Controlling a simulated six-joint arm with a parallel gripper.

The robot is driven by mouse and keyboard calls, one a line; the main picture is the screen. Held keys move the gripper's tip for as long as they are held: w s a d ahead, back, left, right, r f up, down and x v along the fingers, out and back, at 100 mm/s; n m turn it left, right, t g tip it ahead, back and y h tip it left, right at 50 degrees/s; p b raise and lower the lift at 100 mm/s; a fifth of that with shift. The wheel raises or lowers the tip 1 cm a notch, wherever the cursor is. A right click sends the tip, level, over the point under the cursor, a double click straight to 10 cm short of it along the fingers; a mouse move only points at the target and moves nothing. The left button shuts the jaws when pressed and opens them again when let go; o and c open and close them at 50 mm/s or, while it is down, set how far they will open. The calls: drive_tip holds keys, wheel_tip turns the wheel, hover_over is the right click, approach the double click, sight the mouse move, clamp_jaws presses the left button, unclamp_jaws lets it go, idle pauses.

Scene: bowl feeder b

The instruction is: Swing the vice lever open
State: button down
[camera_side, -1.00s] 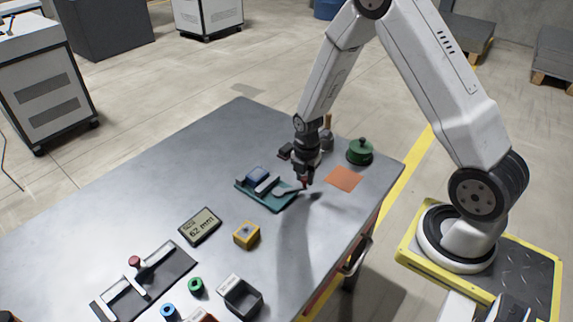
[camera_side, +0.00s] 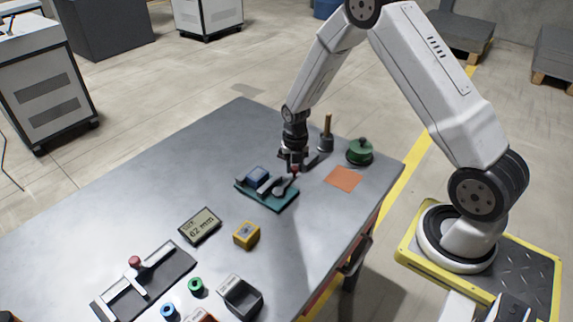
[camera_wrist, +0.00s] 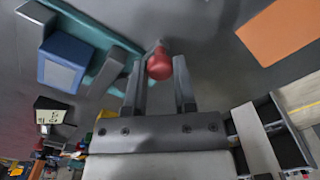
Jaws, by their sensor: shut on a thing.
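The vice (camera_side: 286,201) has a teal base and a blue block (camera_side: 257,174) between its grey jaws. It sits on the grey table; part of its base shows at upper left in the wrist view (camera_wrist: 106,72). Its lever ends in a red knob (camera_wrist: 159,65) and, in the side view, angles up and right from a round pivot (camera_side: 280,191). My gripper (camera_side: 294,170) points down at the far right side of the vice. Its two fingers (camera_wrist: 159,78) are shut on the red knob. The fingers partly hide the knob in the side view.
An orange square (camera_side: 344,178) and a green lidded round thing (camera_side: 359,153) are to the right. A wooden-handled tool (camera_side: 326,135) stands behind. A 62 mm display (camera_side: 200,226), yellow box (camera_side: 246,235) and dark open bin (camera_side: 243,298) are in front. The back left table is clear.

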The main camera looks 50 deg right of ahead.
sight(294, 168)
drive_tip(key=shift+w, duration=0.15)
drive_tip(key=shift+c, duration=2)
unclamp_jaws()
drive_tip(key=shift+r, duration=0.1)
drive_tip(key=shift+r, duration=3.8)
drive_tip(key=s+a+r+m+t, duration=0.1)
drive_tip(key=s+a+r+m, duration=0.2)
drive_tip(key=m, duration=1)
drive_tip(key=s+a+r+m+t, duration=0.1)
drive_tip(key=s+a+r+m, duration=0.2)
drive_tip(key=s+a+m, duration=0.5)
drive_tip(key=s+m, duration=0.4)
drive_tip(key=m, duration=0.2)
drive_tip(key=shift+r+t, duration=0.3)
drive_tip(key=shift+r, duration=0.05)
